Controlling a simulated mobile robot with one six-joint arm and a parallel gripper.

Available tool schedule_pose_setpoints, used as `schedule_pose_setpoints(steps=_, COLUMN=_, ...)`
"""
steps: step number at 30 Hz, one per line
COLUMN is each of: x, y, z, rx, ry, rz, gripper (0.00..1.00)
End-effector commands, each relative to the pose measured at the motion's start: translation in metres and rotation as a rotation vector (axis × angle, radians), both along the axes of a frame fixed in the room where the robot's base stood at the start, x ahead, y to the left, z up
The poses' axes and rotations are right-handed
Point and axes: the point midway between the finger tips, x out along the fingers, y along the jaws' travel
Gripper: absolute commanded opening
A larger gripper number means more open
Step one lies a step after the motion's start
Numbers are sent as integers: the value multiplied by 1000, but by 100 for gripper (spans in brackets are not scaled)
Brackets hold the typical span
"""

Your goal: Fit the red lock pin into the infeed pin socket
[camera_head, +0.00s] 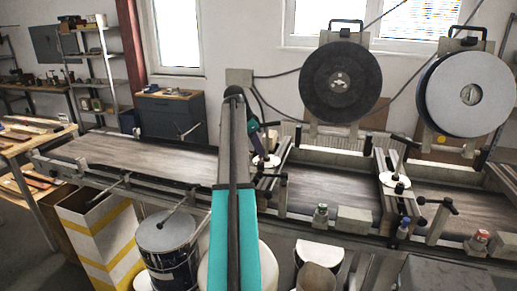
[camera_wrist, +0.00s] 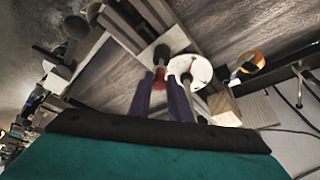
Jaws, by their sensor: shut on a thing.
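My gripper (camera_wrist: 166,84) shows in the wrist view with its two dark purple fingers close together. A small red part, which I take to be the red lock pin (camera_wrist: 159,82), sits between them, mostly hidden by the fingers. A black ball knob (camera_wrist: 161,54) is just beyond the fingertips, and a white disc (camera_wrist: 200,70) is close beside the right finger. In the head view my gripper (camera_head: 262,152) is above the conveyor by a white disc (camera_head: 266,162), partly behind my teal arm. I cannot make out the infeed pin socket or whether the pin touches it.
The conveyor belt (camera_head: 130,155) runs across the head view, with metal rails and black-knobbed levers along it. A second white disc (camera_head: 395,180) stands farther right. Large reels (camera_head: 341,82) hang behind.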

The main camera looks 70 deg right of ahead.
Motion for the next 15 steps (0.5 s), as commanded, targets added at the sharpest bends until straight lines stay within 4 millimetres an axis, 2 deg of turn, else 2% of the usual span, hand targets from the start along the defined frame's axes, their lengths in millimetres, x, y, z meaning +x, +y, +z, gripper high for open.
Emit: schedule_pose_setpoints(steps=15, x=0, y=0, z=-9, rx=0, ry=0, rz=0, gripper=0)
